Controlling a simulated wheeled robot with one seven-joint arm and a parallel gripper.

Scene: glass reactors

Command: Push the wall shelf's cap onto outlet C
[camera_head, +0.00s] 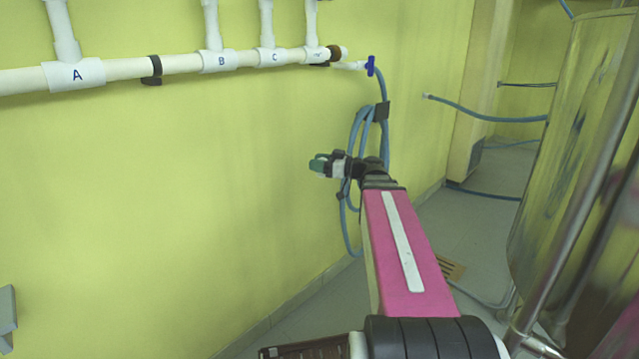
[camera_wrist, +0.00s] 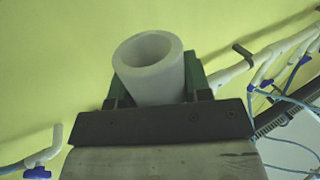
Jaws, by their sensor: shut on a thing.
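My gripper (camera_head: 318,165) points left in the head view, in front of the yellow wall and below the white pipe. In the wrist view its green fingers (camera_wrist: 156,88) are shut on the cap (camera_wrist: 148,62), a short white hollow cylinder. The cap's open round end shows, tilted toward the upper left. In the head view the cap cannot be made out clearly. Outlet C (camera_head: 273,57) is a white tee marked C on the pipe, with a stub going up out of frame. My gripper is well below it and to its right, apart from it.
Tees A (camera_head: 76,75) and B (camera_head: 219,61) sit on the same pipe. A blue valve (camera_head: 371,66) and coiled blue hose (camera_head: 384,130) hang right of the pipe end, behind my gripper. A metal vessel (camera_head: 575,150) stands at the right. The wall left of my gripper is clear.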

